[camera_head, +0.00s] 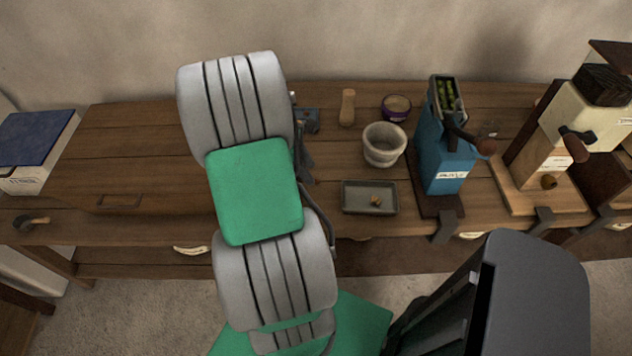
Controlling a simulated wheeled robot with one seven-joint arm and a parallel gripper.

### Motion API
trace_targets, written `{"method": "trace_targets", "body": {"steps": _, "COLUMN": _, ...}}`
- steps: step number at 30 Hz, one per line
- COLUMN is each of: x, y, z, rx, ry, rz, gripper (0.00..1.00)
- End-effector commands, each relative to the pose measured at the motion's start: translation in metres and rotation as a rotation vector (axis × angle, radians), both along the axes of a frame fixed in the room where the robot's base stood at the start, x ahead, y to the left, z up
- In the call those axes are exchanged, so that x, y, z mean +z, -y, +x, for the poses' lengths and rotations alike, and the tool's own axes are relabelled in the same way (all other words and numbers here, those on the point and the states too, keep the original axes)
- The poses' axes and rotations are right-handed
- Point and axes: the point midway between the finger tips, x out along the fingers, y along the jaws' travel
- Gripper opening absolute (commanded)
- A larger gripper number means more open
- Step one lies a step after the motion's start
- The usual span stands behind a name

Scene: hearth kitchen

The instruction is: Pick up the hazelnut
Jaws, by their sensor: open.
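A small brown lump, which looks like the hazelnut (376,200), lies in a shallow grey rectangular tray (348,208) near the front edge of the wooden bench. It is tiny here and its shape is hard to make out. My grey and green arm rises through the left middle of the picture, to the left of the tray. Dark parts show along its right edge, but I cannot make out any gripper fingers. The arm hides the bench behind it.
A stone mortar (384,147), wooden pestle (347,107) and purple-brown jar (396,108) stand behind the tray. A blue grinder (447,150) stands to its right, and a cream machine (590,105) further right. A small scoop (30,222) lies far left, by a blue-topped box (36,140).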

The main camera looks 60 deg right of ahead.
Motion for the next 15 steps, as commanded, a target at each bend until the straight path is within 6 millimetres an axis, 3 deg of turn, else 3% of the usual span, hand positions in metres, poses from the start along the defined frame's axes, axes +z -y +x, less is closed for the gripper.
{"method": "trace_targets", "body": {"steps": 6, "x": -0.030, "y": 0.006, "z": -0.012, "rx": -0.001, "ry": 0.000, "rz": 0.002, "gripper": 0.42}}
{"method": "trace_targets", "body": {"steps": 12, "x": -0.032, "y": 0.006, "z": -0.012, "rx": 0.000, "ry": 0.002, "rz": 0.000, "gripper": 0.42}}
{"method": "trace_targets", "body": {"steps": 15, "x": -0.031, "y": 0.006, "z": -0.012, "rx": 0.000, "ry": 0.002, "rz": 0.000, "gripper": 0.35}}
